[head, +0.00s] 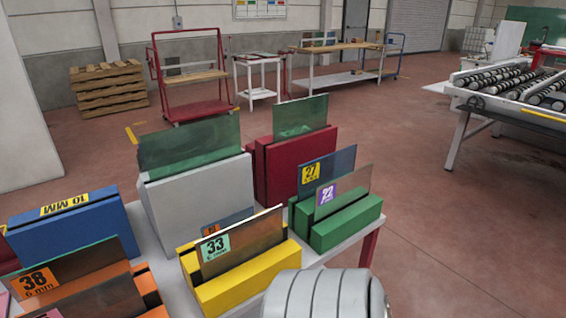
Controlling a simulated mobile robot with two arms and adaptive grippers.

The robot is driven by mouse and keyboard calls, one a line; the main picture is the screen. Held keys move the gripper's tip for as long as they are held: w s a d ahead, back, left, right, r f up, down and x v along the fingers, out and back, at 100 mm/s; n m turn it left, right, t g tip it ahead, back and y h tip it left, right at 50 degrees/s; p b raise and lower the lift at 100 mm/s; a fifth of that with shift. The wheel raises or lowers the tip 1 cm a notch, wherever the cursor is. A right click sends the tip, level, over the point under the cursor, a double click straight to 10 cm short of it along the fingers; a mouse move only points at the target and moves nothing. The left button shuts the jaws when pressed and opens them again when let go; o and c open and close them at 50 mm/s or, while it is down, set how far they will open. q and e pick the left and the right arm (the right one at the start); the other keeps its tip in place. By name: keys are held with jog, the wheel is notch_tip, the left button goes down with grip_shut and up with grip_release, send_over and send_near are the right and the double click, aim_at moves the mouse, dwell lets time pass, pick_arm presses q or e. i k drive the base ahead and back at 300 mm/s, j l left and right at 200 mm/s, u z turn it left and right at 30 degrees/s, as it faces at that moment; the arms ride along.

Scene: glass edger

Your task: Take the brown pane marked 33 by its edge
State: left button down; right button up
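The brown pane marked 33 (255,238) stands on edge in a slot of the yellow block (255,282), in the lower middle of the head view. Its teal label sits at its left end, and its bright top edge rises to the right. Another pane (236,217) with an orange label stands close behind it, mostly hidden. The lower edge of pane 33 is hidden in the block. Neither of my grippers shows. A grey ribbed rounded part of my arm fills the bottom middle, just right of the yellow block.
The white table (313,254) also bears a green block (345,228) with panes 27 (340,165) and 22 (352,184), a grey block (205,200), a red block (264,178), a blue block (75,222) and pane 38 (85,268). A roller table (470,103) stands right.

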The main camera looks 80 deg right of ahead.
aim_at(218, 253)
jog(key=z, duration=1.9)
